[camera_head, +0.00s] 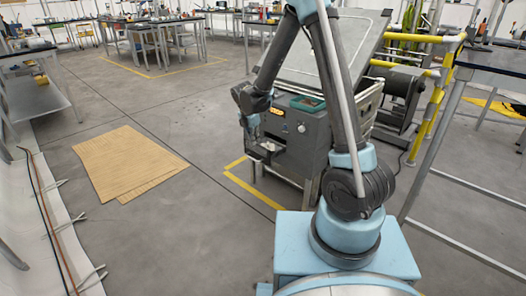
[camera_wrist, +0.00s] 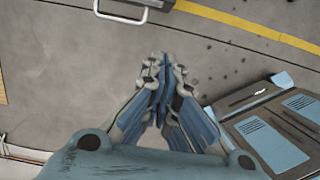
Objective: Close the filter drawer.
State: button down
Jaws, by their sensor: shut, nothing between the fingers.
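The grey machine (camera_head: 296,132) stands on the floor right of the middle in the head view, with a tilted panel above it. A low part juts from its front near my gripper; I cannot tell surely whether this is the filter drawer or how far out it is. My gripper (camera_head: 264,150) hangs in front of the machine at its left side, pointing down. In the wrist view my gripper (camera_wrist: 165,64) is shut and empty. A metal U-shaped handle (camera_wrist: 121,18) shows beyond the fingertips at the top edge, apart from them.
Yellow floor tape (camera_head: 252,193) runs by the machine. Tan sheets (camera_head: 130,162) lie flat on the floor at left, with open floor around them. A yellow railing (camera_head: 428,110) and a metal frame (camera_head: 440,140) stand at right. Workbenches (camera_head: 165,28) stand behind.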

aim_at(264, 150)
jog(key=shift+w+d+f, duration=0.65)
jog(key=shift+w+f, duration=0.2)
jog(key=shift+f, duration=0.75)
jog(key=shift+w+d+f, duration=0.7)
jog(key=shift+w+f, duration=0.1)
jog(key=shift+f, duration=0.85)
jog(key=shift+w+d+f, duration=0.65)
jog(key=shift+w+f, duration=0.2)
jog(key=shift+f, duration=0.75)
jog(key=shift+w, duration=0.1)
